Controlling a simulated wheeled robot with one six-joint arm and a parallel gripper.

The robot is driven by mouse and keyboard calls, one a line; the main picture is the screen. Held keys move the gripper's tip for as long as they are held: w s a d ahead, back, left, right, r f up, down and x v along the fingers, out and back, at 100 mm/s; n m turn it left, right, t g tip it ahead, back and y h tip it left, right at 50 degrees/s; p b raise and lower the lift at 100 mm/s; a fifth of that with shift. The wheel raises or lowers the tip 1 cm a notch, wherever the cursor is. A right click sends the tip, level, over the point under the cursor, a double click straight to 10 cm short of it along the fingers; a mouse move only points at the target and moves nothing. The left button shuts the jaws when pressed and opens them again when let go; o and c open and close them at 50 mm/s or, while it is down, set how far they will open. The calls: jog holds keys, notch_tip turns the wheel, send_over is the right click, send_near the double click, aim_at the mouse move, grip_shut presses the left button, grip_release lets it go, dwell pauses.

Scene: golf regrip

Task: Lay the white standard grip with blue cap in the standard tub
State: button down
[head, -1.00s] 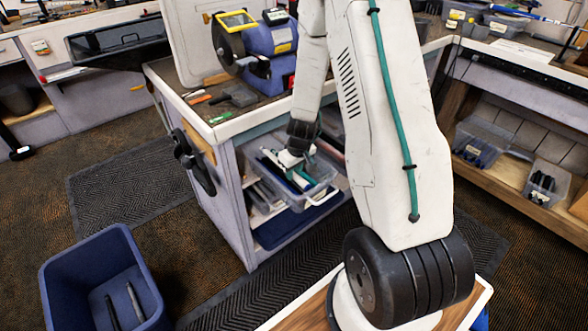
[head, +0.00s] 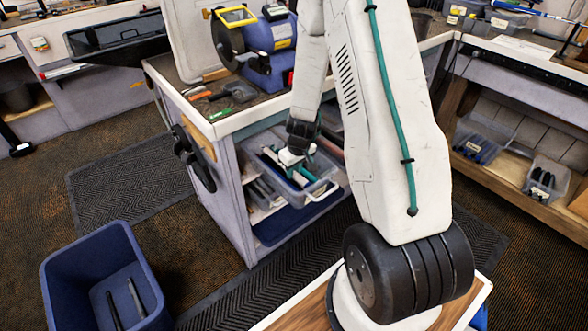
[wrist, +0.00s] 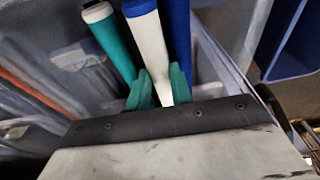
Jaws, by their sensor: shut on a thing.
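The white grip with blue cap (wrist: 150,45) is between the teal fingers of my gripper (wrist: 158,88) in the wrist view. My gripper is shut on it. A teal grip with a white cap (wrist: 112,42) lies close on its left and a blue grip (wrist: 178,35) close on its right. In the head view my gripper (head: 290,157) is low inside a clear tub (head: 316,188) in the open-sided cabinet. The held grip is mostly hidden there. No readable label shows which tub is the standard one.
The bench top (head: 215,128) overhangs the clear tub. Other clear tubs with blue grips (head: 478,150) and dark grips (head: 543,178) stand on the right shelf. A blue bin (head: 85,250) stands on the floor at left. The floor mat (head: 120,185) is clear.

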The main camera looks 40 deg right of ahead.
jog(key=c, duration=1.2)
grip_release()
jog(key=shift+o, duration=0.2)
jog(key=r, duration=0.2)
jog(key=s+r, duration=0.1)
jog(key=r, duration=0.4)
jog(key=shift+s+r, duration=0.2)
jog(key=shift+r, duration=0.15)
jog(key=s+a+r, duration=0.5)
jog(key=s+r, duration=0.3)
jog(key=r, duration=0.1)
jog(key=s+a+r, duration=0.6)
jog(key=s+r, duration=0.3)
jog(key=r, duration=0.1)
jog(key=s+a+r, duration=0.5)
jog(key=s+r, duration=0.4)
jog(key=shift+a+r+g, duration=0.3)
jog(key=shift+a+r, duration=0.05)
jog(key=shift+a, duration=0.05)
